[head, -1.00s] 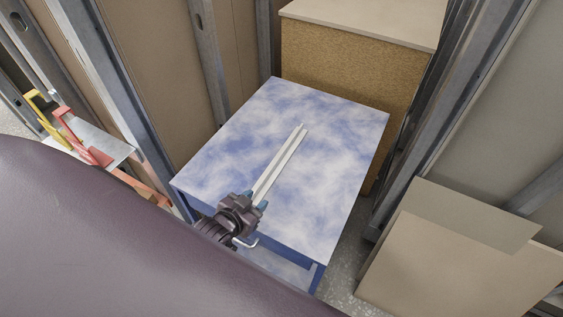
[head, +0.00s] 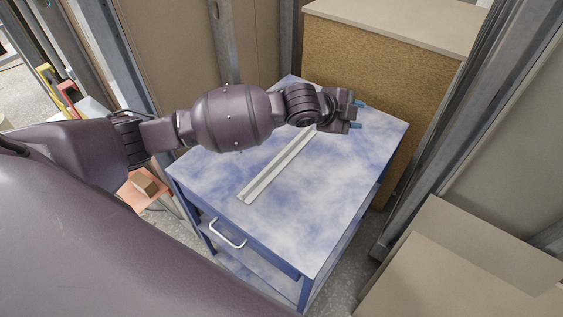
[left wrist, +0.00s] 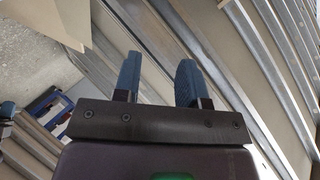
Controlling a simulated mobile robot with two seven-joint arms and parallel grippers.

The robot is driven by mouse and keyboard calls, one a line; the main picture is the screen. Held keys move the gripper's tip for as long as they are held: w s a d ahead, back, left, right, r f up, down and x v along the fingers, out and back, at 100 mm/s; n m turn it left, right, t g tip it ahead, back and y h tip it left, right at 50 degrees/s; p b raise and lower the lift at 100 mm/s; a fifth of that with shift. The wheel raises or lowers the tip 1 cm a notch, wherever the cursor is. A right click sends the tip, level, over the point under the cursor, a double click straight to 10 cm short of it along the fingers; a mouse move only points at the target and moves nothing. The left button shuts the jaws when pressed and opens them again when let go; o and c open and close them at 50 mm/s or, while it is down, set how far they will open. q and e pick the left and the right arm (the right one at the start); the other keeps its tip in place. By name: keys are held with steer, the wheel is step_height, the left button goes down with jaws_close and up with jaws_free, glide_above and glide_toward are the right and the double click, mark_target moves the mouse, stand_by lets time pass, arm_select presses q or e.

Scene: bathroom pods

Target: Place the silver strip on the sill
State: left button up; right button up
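The silver strip (head: 277,166) lies flat and slantwise on the blue-and-white table top (head: 330,200). Its far end is hidden behind my left arm. My left gripper (head: 359,115) is above the far right part of the table, past the strip's far end. Its two blue fingers are apart with nothing between them; this also shows in the left wrist view (left wrist: 157,80). A beige ledge (head: 400,25) on top of the low wall behind the table looks like the sill; it is bare where seen.
Metal studs (head: 430,130) stand right of the table and more stand on the left. Beige boards (head: 460,260) are at lower right. A drawer handle (head: 228,234) is on the table's front. A red stand with a small brown block (head: 144,182) is at left.

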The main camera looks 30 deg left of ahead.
arm_select(q)
steer(key=w+a+f+m+g+y, duration=0.1)
steer(key=w+a+m+g+y, duration=0.1)
steer(key=a+m, duration=0.15)
steer(key=m+g+y+b, duration=0.2)
steer(key=m+g+y, duration=0.45)
steer(key=m, duration=0.85)
glide_toward(281, 155)
steer(key=shift+w+a+r+g+h, duration=0.1)
steer(key=shift+w+a+g+h, duration=0.2)
steer(key=shift+w+g, duration=0.2)
steer(key=shift+w+a+g+h, duration=0.25)
steer(key=shift+w+a+g, duration=0.1)
steer(key=shift+w, duration=0.2)
step_height(281, 155, down, 4)
steer(key=shift+f, duration=0.15)
steer(key=shift+s+d+f, duration=0.1)
steer(key=shift+s+f, duration=0.05)
steer(key=shift+f, duration=0.6)
steer(key=f, duration=0.3)
steer(key=shift+s+f, duration=0.15)
steer(key=shift+s, duration=0.05)
steer(key=shift+f, duration=0.45)
arm_select(e)
step_height(281, 155, down, 3)
arm_select(q)
steer(key=shift+r, duration=0.1)
arm_select(e)
steer(key=shift+s, duration=0.1)
